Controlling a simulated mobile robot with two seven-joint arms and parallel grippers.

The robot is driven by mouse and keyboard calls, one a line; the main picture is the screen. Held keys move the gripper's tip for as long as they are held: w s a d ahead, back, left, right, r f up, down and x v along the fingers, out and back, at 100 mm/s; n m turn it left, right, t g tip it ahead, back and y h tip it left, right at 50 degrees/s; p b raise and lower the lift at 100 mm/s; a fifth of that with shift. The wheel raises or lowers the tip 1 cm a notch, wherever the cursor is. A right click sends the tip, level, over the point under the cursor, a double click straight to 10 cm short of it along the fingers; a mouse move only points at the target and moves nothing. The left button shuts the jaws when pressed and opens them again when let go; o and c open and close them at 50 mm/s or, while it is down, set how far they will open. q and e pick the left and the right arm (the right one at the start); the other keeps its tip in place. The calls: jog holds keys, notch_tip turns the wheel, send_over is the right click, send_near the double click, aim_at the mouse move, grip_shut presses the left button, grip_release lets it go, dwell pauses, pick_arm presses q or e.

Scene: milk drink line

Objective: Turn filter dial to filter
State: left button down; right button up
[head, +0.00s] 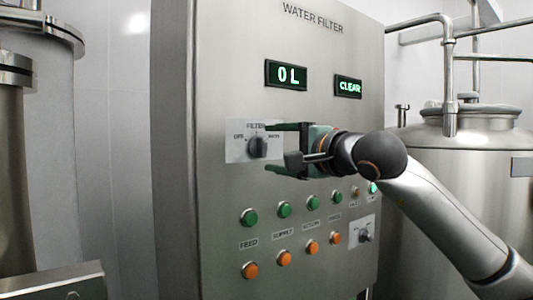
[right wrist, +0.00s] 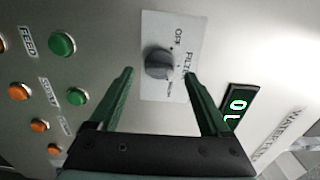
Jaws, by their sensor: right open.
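The filter dial (head: 258,147) is a dark knob on a pale plate (head: 236,154) on the front of the steel water filter panel. The plate reads "FILTER" above the knob, with "OFF" at left and a word at right that is partly hidden. My right gripper (head: 268,148) is open, its two green fingers one above the other, beside the dial. In the right wrist view the dial (right wrist: 159,64) shows between and beyond the fingertips of the gripper (right wrist: 160,72). I see no clear contact. My left gripper is not in view.
The panel holds green buttons (head: 249,217) and orange buttons (head: 250,270) below the dial, and a second smaller knob (head: 365,236). Displays above read "0 L" (head: 286,75) and "CLEAR" (head: 348,86). A steel tank (head: 465,150) stands at right.

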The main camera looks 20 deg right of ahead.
pick_arm(q)
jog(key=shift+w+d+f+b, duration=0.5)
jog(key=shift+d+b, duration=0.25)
jog(key=shift+b, duration=0.15)
pick_arm(e)
jog(key=v, duration=0.9)
jog(key=shift+r, duration=0.1)
